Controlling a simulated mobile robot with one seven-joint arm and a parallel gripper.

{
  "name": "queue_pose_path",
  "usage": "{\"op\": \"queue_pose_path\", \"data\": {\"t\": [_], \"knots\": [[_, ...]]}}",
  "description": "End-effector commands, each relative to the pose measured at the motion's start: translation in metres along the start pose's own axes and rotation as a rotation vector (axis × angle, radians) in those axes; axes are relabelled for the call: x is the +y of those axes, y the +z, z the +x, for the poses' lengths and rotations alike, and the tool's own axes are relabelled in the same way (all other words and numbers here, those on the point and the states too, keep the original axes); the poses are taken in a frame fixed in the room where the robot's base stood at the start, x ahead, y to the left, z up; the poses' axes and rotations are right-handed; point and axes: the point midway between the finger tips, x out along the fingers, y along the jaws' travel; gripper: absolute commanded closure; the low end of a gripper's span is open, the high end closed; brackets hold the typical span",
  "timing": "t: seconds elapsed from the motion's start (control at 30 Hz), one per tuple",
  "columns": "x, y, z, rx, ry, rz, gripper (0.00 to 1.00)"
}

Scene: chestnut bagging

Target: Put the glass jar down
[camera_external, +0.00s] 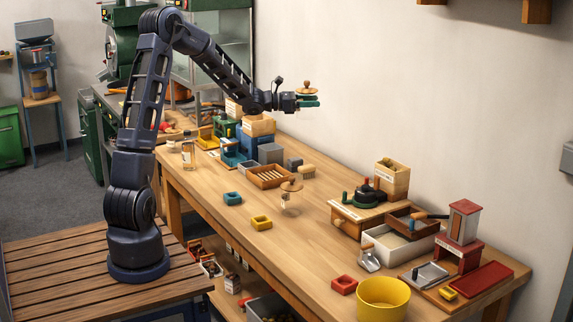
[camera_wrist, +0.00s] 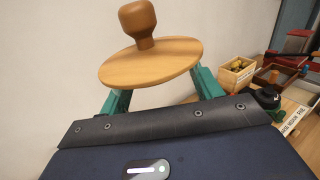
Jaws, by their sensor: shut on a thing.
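My gripper (camera_external: 308,101) is raised high above the far side of the workbench, near the wall. Its green fingers are shut on the glass jar, just below a round wooden lid (camera_external: 306,89) with a knob. In the wrist view the lid (camera_wrist: 150,65) sits between the fingers, slightly tilted in the picture, and hides what is under it. The clear glass body cannot be made out in either view. A similar lidded glass jar (camera_external: 290,202) stands upright on the bench, well below my gripper.
A slatted wooden tray (camera_external: 270,177) and a brush lie behind the standing jar. A yellow bucket (camera_external: 383,300) stands at the front right. Bare bench lies right of the standing jar.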

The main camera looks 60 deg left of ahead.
Motion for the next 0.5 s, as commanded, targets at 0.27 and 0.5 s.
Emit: {"op": "queue_pose_path", "data": {"t": [0.27,0.5], "knots": [[-0.030,0.013,0.011,0.000,-0.017,0.001,0.65],[-0.043,0.010,0.015,0.003,-0.022,-0.004,0.65]]}}
